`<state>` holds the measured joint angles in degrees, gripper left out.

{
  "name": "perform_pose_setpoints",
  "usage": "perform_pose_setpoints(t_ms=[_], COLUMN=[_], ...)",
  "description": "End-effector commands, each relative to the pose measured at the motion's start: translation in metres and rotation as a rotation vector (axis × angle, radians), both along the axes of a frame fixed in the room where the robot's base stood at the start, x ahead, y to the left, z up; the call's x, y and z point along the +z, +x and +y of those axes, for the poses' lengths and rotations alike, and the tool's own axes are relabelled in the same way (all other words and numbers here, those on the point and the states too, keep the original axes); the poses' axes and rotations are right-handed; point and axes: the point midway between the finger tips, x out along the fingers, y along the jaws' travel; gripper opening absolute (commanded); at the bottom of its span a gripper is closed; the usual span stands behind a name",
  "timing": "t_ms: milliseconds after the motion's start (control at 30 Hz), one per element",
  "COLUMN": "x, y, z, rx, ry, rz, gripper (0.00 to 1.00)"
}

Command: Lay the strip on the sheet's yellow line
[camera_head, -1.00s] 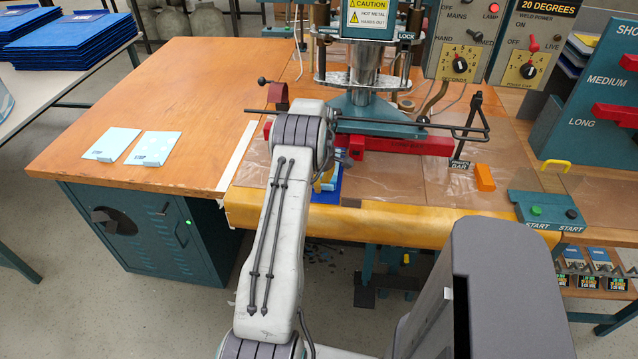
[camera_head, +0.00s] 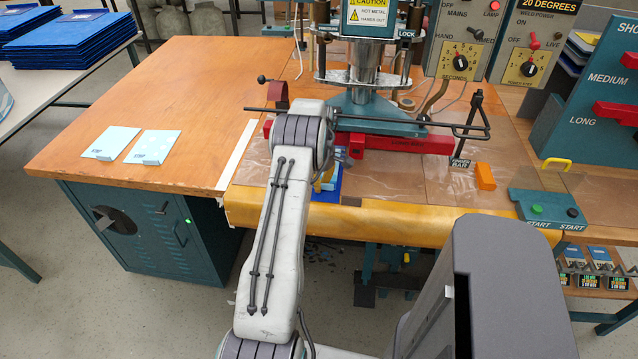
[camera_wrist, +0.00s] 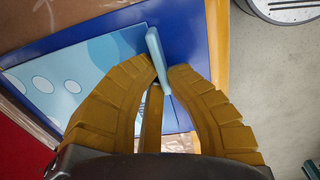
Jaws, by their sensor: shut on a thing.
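My gripper (camera_wrist: 162,85) is shut on a light blue strip (camera_wrist: 154,45), which stands up between the two ochre fingertips in the wrist view. Below it lies a dark blue sheet (camera_wrist: 188,30), with a light blue panel bearing white ovals (camera_wrist: 72,72) on it. A thin ochre bar shows between the fingers; I cannot tell whether it is the yellow line or part of my gripper. I also cannot tell whether the strip touches the sheet. In the head view the sheet (camera_head: 327,196) shows at the bench's front edge, and my arm hides most of the gripper.
A red bar (camera_head: 400,145) under the welding press (camera_head: 372,108) lies just behind the sheet. An orange block (camera_head: 485,176) and a start-button box (camera_head: 545,208) are to the right. Two light blue pieces (camera_head: 110,143) (camera_head: 153,147) lie on the clear left bench.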

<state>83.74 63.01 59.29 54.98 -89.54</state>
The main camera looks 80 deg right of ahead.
Motion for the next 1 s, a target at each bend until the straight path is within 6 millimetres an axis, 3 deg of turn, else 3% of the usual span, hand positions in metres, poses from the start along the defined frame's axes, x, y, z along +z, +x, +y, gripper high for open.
perform_pose_setpoints(t_ms=[433,467,700,1000], x=[0.0002,0.0002,0.0002,0.0003], y=[0.0002,0.0002,0.0001,0.0001], z=[-0.0015,-0.0015,-0.0014,-0.001], rx=[0.0,0.0,0.0,0.0], ry=[-0.001,-0.001,0.0,0.001], rz=[0.0,0.0,0.0,0.0], gripper=[0.0,0.13,0.34,0.35])
